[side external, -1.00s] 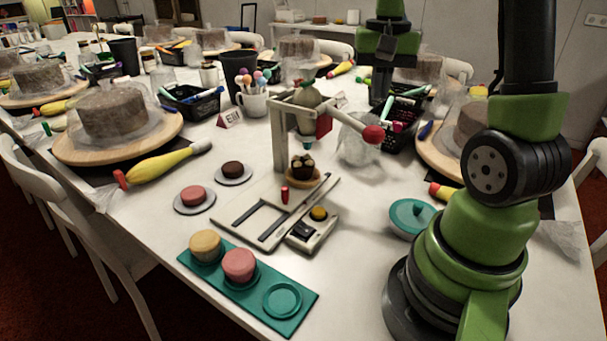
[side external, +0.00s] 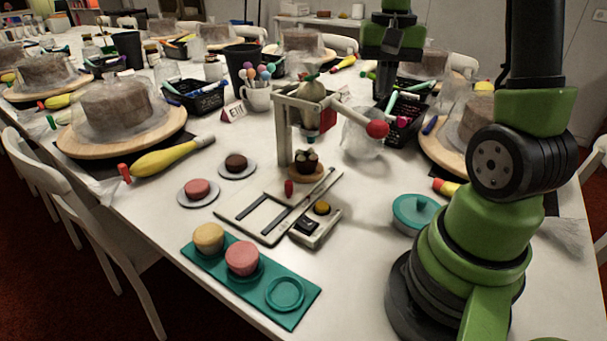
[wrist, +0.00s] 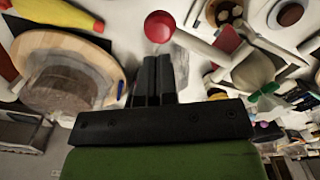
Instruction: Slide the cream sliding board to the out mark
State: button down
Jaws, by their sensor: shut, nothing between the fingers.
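The cream sliding board (side external: 318,190) lies on its flat slotted base (side external: 245,222), under the cream dispenser frame (side external: 285,135). A small red peg (side external: 289,188) stands at its left edge. A dark cake (side external: 306,163) with topping sits on a round tan base at the board's back end. I cannot make out the out mark. My gripper (side external: 384,85) hangs behind the dispenser, apart from the board. In the wrist view its fingers (wrist: 152,62) are shut and empty. The dispenser lever's red ball (side external: 377,128) shows just beyond the fingertips in the wrist view (wrist: 159,27).
A switch box (side external: 312,228) with a yellow button stands right of the base. A teal tray (side external: 205,262) with two cakes lies in front. A teal lidded pot (side external: 416,211) is to the right. Black baskets (side external: 403,125) and a covered cake crowd my gripper.

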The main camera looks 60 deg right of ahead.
jog(key=c, duration=1.5)
grip_release()
jog(key=shift+c, duration=0.2)
jog(key=o, duration=0.4)
jog(key=shift+r, duration=0.35)
jog(key=shift+c, duration=0.2)
jog(key=shift+o, duration=0.7)
jog(key=r, duration=0.2)
jog(key=w+r, duration=0.1)
jog(key=r, duration=0.1)
jog(key=shift+a+r, duration=0.2)
jog(key=shift+r, duration=0.1)
jog(key=m, duration=0.6)
send_over(288, 182)
notch_tip(288, 182, down, 16)
jog(key=shift+r, duration=0.15)
notch_tip(288, 182, down, 10)
jog(key=shift+r, duration=0.3)
jog(key=c, duration=0.8)
jog(key=shift+o, duration=0.2)
